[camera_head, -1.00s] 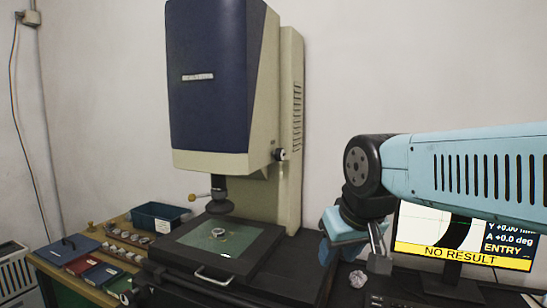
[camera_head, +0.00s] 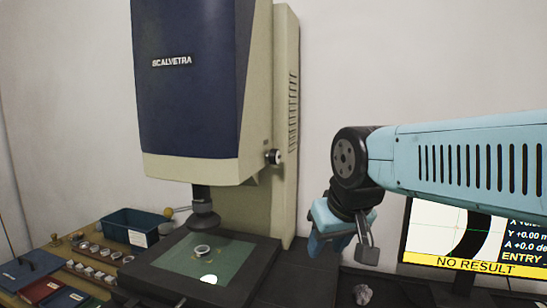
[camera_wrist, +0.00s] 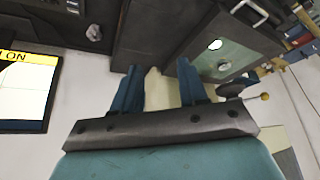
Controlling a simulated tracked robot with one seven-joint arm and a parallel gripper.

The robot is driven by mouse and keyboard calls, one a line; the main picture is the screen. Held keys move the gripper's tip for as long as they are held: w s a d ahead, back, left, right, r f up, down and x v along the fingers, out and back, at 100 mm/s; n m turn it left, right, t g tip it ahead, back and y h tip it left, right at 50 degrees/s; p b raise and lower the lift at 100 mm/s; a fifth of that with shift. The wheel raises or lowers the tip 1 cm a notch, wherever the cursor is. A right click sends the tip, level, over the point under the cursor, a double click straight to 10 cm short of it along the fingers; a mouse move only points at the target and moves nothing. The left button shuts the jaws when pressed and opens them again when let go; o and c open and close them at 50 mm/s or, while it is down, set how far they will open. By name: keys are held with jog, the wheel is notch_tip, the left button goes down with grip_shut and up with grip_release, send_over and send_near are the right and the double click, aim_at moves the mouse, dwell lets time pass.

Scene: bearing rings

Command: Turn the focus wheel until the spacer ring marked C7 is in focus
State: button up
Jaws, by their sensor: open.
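The focus wheel seems to be the dark, pale-faced knob (camera_head: 273,157) on the right side of the measuring machine's head (camera_head: 195,80). A metal ring (camera_head: 202,250) lies on the green glass stage (camera_head: 178,258), close to a bright light spot; it also shows in the wrist view (camera_wrist: 224,65). No marking on it can be read. My gripper (camera_head: 342,246) hangs right of the machine, below and apart from the knob. In the wrist view my gripper (camera_wrist: 158,76) has its two blue fingers apart with nothing held between them.
The monitor (camera_head: 458,235) at right shows a dark arc and "NO RESULT". A crumpled grey lump (camera_head: 361,294) lies below my gripper. At left are a blue bin (camera_head: 135,227), a row of rings (camera_head: 95,270) and coloured cases. A yellow-ball lever (camera_head: 169,212) juts out by the lens.

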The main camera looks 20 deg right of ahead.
jog(key=shift+d, duration=0.2)
jog(key=shift+o, duration=0.8)
jog(key=o, duration=0.3)
jog(key=shift+w+m+g+y, duration=0.3)
jog(key=shift+w+m, duration=0.1)
jog(key=shift+m, duration=0.2)
jog(key=shift+o, duration=0.7)
jog(key=shift+w+m+g+y, duration=0.3)
jog(key=shift+w+m, duration=0.05)
jog(key=shift+m, duration=0.25)
jog(key=shift+o, duration=0.3)
jog(key=w+m+y, duration=0.1)
jog(key=w+a+m+g+y, duration=0.1)
jog(key=w+m, duration=0.1)
jog(key=w+a+r+m+y, duration=0.1)
jog(key=w+m+y, duration=0.1)
jog(key=shift+w+g, duration=0.25)
jog(key=shift+g, duration=0.05)
jog(key=m+t+y, duration=0.8)
jog(key=m+y, duration=0.2)
jog(key=m, duration=0.5)
send_near(280, 157)
jog(key=x, duration=1)
jog(key=shift+a, duration=0.4)
